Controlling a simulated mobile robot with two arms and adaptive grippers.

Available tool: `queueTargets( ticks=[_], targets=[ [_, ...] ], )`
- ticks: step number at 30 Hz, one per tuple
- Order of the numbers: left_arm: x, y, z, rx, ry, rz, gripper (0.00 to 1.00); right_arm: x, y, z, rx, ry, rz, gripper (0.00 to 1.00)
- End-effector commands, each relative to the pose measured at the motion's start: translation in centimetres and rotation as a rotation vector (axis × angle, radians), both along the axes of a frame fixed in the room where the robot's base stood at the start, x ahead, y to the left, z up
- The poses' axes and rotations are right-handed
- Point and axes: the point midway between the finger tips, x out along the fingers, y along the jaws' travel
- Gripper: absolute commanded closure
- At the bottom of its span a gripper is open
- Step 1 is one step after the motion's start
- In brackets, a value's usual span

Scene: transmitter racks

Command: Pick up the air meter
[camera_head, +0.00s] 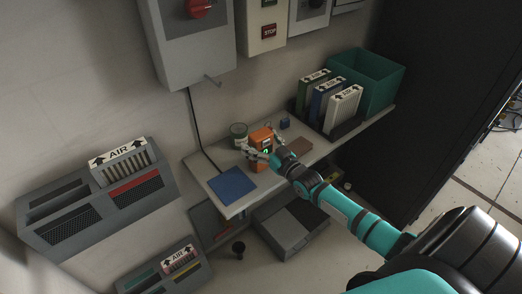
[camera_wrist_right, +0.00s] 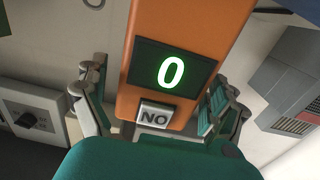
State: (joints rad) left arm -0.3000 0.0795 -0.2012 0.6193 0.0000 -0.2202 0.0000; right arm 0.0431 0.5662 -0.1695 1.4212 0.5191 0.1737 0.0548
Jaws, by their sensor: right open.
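The air meter (camera_head: 261,137) is an orange box with a green-lit display, standing on the narrow shelf. In the right wrist view the air meter (camera_wrist_right: 180,30) fills the middle, with a "0" on its screen and a "NO" label below. My right gripper (camera_head: 262,152) is at the air meter, and in the wrist view its fingers (camera_wrist_right: 160,110) stand apart on either side of the orange body. I cannot tell whether they touch it. My left gripper is not in view.
A teal bin (camera_head: 372,75) stands at the far end. Wall boxes (camera_head: 185,50) hang above.

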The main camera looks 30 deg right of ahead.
Motion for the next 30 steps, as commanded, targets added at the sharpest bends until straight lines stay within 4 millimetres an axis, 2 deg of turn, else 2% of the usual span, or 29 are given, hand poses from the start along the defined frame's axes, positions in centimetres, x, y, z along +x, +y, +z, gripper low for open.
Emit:
queueTargets(
  ticks=[2,15,20,21,30],
  targets=[
    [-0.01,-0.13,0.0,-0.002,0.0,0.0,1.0,-0.01,0.01,0.01,0.0,0.0,0.0,0.12],
    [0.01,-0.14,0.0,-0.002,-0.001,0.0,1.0,-0.03,0.0,0.02,0.0,0.0,0.0,0.69],
    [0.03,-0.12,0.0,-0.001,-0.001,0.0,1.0,-0.03,0.0,0.01,0.0,0.0,0.0,0.71],
    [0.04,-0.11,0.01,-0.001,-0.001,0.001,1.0,0.0,-0.01,0.14,0.0,-0.003,0.0,0.78],
    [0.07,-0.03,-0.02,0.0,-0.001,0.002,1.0,0.01,0.0,0.5,0.0,-0.005,0.0,0.78]
  ],
)
